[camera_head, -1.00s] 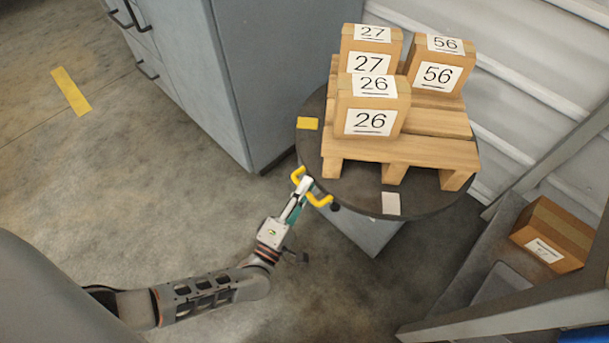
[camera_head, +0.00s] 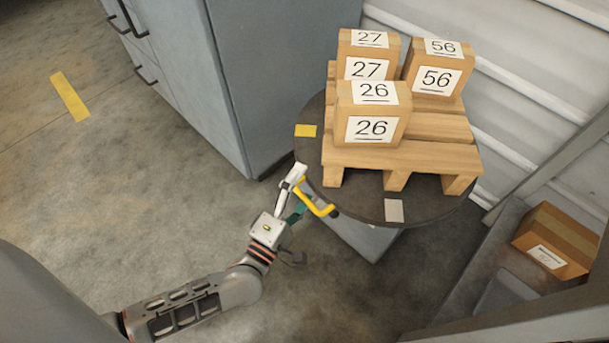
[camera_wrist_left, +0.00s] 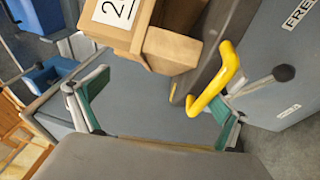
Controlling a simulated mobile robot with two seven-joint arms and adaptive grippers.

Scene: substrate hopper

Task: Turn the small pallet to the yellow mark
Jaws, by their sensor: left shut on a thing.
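The small wooden pallet (camera_head: 400,157) lies on a dark round turntable (camera_head: 440,203) and carries boxes labelled 26 (camera_head: 372,112), 27 (camera_head: 367,54) and 56 (camera_head: 436,68). A yellow mark (camera_head: 306,130) is on the turntable's left edge, and a white mark (camera_head: 394,210) is at its front. A yellow handle (camera_head: 316,198) projects from the front left rim; it also shows in the left wrist view (camera_wrist_left: 218,82). My left gripper (camera_head: 296,185) is shut on this handle, with a finger covering part of it. My right gripper is not in view.
A grey cabinet (camera_head: 235,80) stands close to the turntable's left. A corrugated wall (camera_head: 540,90) is behind it. A box (camera_head: 556,240) sits at the right beside a grey frame. Bare floor lies to the left, with a yellow strip (camera_head: 70,97).

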